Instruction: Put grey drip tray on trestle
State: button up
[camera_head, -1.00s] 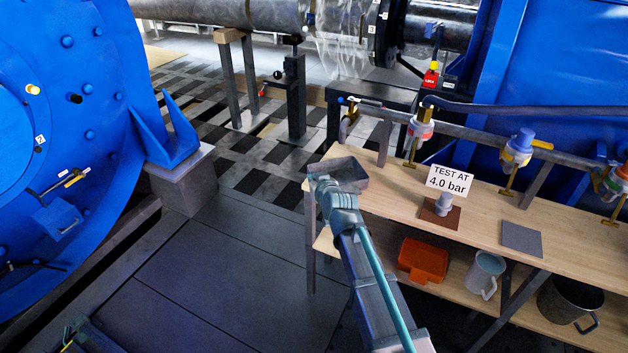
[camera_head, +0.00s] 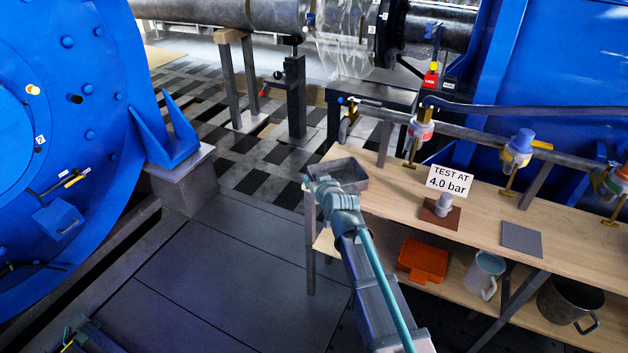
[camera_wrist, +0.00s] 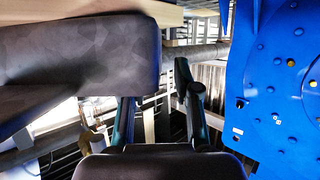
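The grey drip tray (camera_head: 347,171) is a shallow, open rectangular box. In the head view it appears to rest at the far left end of the wooden trestle top (camera_head: 390,200). My gripper (camera_head: 320,184) is at the tray's near left side, with one finger standing out to the left of it. In the wrist view the tray (camera_wrist: 80,50) fills the upper left. My gripper's two fingers (camera_wrist: 158,95) are spread apart there; the right one is clear of the tray, and the left one's tip is hidden by the tray.
On the trestle top stand a "TEST AT 4.0 bar" sign (camera_head: 449,180) and a flat grey plate (camera_head: 521,239). A pipe with valves (camera_head: 517,150) runs behind.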

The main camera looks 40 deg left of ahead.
jog(key=v, duration=1.1)
jog(key=w+d+f+m+g+h, duration=0.1)
jog(key=w+d+f+m+h, duration=0.15)
jog(key=d+f, duration=0.65)
jog(key=w+d+f+m+h, duration=0.1)
jog(key=w+d+f+h, duration=0.2)
jog(key=d+f, duration=0.65)
jog(key=s+d+f+m+g+h, duration=0.2)
jog(key=d+f+g+h, duration=0.1)
jog(key=d+f, duration=1.1)
jog(key=s+d+f+m+g+h, duration=0.2)
jog(key=s+d+f+g, duration=0.1)
jog(key=s+d+f, duration=0.65)
jog(key=s+d+f+m+g+h, duration=0.1)
jog(key=s+d+f+m+g, duration=0.4)
jog(key=s+d, duration=0.7)
jog(key=s+d+f+g, duration=0.1)
jog(key=s+d+f, duration=0.1)
jog(key=s+d, duration=0.4)
jog(key=s, duration=0.3)
jog(key=shift+s+f+g, duration=0.2)
jog(key=shift+f+g, duration=0.05)
jog(key=shift+g, duration=0.15)
jog(key=shift+n, duration=0.25)
